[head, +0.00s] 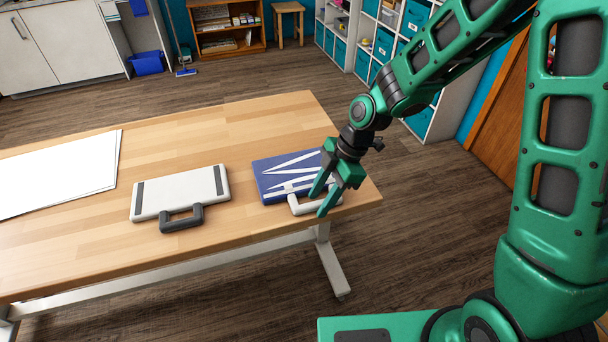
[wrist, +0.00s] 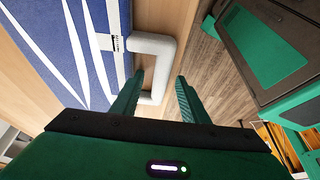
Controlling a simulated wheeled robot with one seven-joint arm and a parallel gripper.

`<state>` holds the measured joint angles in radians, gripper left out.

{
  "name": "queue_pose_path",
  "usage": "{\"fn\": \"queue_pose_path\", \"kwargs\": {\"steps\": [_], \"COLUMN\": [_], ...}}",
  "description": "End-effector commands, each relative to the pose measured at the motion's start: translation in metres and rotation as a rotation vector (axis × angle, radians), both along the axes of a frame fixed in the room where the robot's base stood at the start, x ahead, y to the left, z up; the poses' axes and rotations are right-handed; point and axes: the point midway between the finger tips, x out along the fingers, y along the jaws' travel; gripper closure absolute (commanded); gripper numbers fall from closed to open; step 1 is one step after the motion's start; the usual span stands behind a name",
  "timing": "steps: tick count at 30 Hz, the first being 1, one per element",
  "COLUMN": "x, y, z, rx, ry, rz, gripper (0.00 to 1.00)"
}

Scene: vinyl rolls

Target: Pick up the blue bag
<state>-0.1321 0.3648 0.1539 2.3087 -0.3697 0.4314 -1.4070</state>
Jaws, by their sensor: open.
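The blue bag (head: 286,174) is a flat blue case with white stripes, lying near the right end of the wooden table. Its white handle (head: 303,206) points toward the table's front edge. In the wrist view the blue bag (wrist: 75,45) fills the upper left and its handle (wrist: 158,62) lies ahead of my fingers. My gripper (head: 322,200) is open at the handle. In the wrist view, the left finger of my gripper (wrist: 158,98) overlaps the handle's lower part and the right finger is over the floor side. I cannot tell whether they touch the handle.
A white case with a dark handle (head: 180,192) lies left of the blue bag on the table (head: 225,125). A large white sheet (head: 60,170) covers the table's left part. Shelves and cabinets stand along the back wall. Bare wooden floor lies beyond the table's right end.

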Motion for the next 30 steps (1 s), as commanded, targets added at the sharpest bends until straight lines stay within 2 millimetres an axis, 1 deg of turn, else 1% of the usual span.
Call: {"fn": "queue_pose_path", "kwargs": {"steps": [1,2,3,5,6,16,20,23,26,28,30], "x": [0.000,0.000,0.000,0.000,0.000,0.000,0.000,0.001,0.002,0.001,-0.017], "y": [0.000,0.000,0.000,0.000,0.000,0.000,0.000,0.000,0.000,0.000,0.010], "z": [-0.001,-0.001,-0.001,-0.001,-0.001,0.000,0.006,0.015,0.032,0.048,0.056], "rx": [0.000,0.000,0.000,0.000,0.000,0.000,0.001,0.001,0.001,0.001,0.001], "ry": [0.001,0.000,0.000,0.001,0.001,0.000,-0.002,-0.003,-0.006,-0.007,-0.004], "rz": [0.000,0.000,0.000,0.000,0.000,0.001,0.000,0.001,-0.001,0.000,0.006], "gripper": [0.59,0.67,0.76,0.91,1.00,1.00,1.00,1.00,1.00,1.00,1.00]}}
